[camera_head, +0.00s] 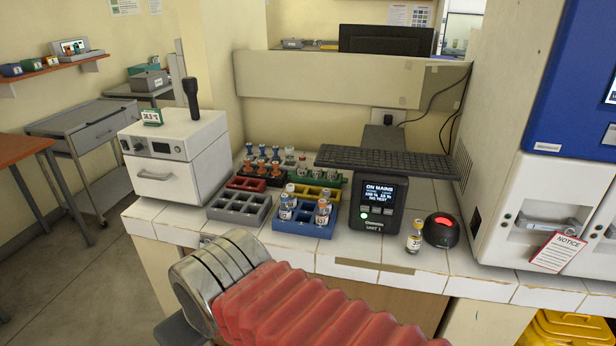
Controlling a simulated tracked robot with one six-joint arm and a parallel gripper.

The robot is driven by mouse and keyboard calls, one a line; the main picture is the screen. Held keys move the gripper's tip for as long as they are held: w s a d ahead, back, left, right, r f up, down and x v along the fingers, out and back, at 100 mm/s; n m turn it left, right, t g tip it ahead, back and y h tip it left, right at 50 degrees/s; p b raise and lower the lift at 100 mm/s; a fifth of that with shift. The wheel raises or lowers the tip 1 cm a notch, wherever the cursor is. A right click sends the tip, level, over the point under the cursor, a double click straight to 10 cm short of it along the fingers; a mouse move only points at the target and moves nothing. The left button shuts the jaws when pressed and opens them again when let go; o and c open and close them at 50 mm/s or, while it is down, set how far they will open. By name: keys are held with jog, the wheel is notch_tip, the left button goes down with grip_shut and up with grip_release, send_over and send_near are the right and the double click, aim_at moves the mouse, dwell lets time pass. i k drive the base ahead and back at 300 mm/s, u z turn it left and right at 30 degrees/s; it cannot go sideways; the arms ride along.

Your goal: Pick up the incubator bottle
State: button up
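I cannot tell for certain which bottle is the incubator bottle. A small white incubator-like box (171,158) with a shut drawer stands on the left of the counter. My gripper's fingers do not show; only my red ribbed arm cover and a metal joint are in front.
An empty-looking grey rack (239,208) and more racks with bottles stand behind. A black display unit (378,206), a keyboard (388,161) and the round black device with a red light (441,230) crowd the right. A white cabinet (545,215) bounds the counter.

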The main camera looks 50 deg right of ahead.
aim_at(332, 173)
jog(key=u, duration=1.25)
jog(key=i, duration=0.65)
jog(key=z, duration=2.75)
